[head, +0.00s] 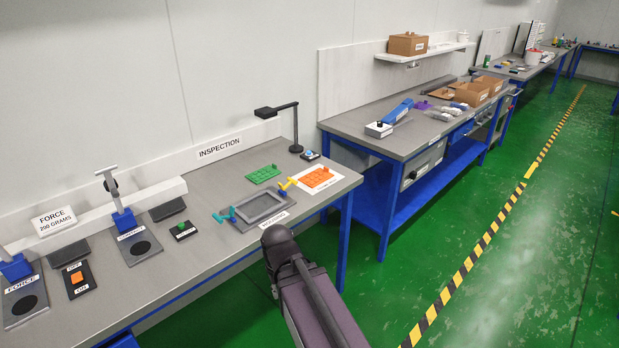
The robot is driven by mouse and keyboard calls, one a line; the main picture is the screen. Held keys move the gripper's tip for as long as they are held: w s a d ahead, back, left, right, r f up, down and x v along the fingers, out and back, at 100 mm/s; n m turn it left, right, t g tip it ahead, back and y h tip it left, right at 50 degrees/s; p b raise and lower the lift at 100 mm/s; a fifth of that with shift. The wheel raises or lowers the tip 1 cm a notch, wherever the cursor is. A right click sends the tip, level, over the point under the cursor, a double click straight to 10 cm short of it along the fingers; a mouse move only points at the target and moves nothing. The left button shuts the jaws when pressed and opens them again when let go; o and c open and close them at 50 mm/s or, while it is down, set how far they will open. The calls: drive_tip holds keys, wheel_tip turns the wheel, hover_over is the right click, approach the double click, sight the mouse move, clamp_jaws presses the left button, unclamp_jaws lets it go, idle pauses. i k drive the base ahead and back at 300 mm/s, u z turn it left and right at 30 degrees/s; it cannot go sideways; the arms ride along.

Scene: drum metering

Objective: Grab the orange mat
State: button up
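The orange mat (318,177) is a small rectangular piece with a raised pattern. It lies on a white sheet (334,187) near the right end of the inspection bench. A green mat (264,174) of similar look lies to its left, directly on the bench top. Part of my arm rises from the bottom of the view, in front of the bench edge and below the mat. My gripper is not visible in this view, so I cannot see whether it is open or shut.
A grey frame fixture (264,208) with teal and yellow clamps sits just left of the mat. A desk lamp (296,130) and a blue button box (310,155) stand behind. Force stations (139,246) fill the left. Green floor separates the bench from a second workbench (400,138).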

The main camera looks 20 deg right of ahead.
sight(319, 176)
drive_tip(key=u, duration=0.25)
drive_tip(key=i, duration=0.95)
drive_tip(key=z, duration=0.3)
